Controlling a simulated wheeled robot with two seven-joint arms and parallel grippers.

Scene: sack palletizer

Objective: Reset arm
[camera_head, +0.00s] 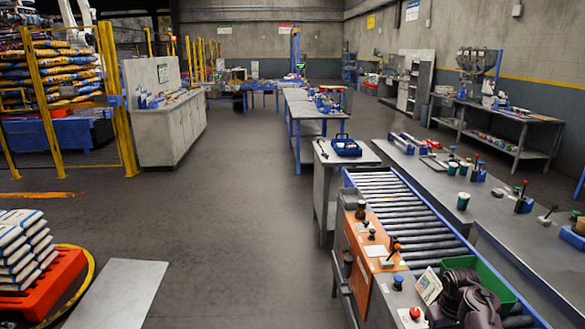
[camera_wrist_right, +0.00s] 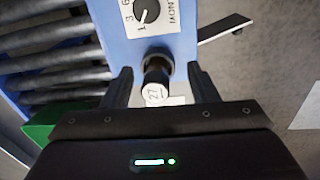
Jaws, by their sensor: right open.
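My right gripper (camera_wrist_right: 160,72) is open in the right wrist view. A dark cylindrical knob with a white end marked "27" (camera_wrist_right: 155,92) stands between its two fingers, with a visible gap on each side. The knob is on a light blue panel (camera_wrist_right: 190,45), which also carries a numbered dial (camera_wrist_right: 146,13). In the head view, a dark grey part of my right arm shows at the lower right, over the green bin (camera_head: 507,296); its fingers cannot be made out there. My left gripper is in neither view.
A roller conveyor (camera_head: 400,205) runs beside an orange control panel (camera_head: 365,245) with several knobs. A long grey bench (camera_head: 425,178) stands to its right. Stacked sacks (camera_head: 22,245) lie on a red pallet (camera_head: 55,285) at the lower left. The middle floor is clear.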

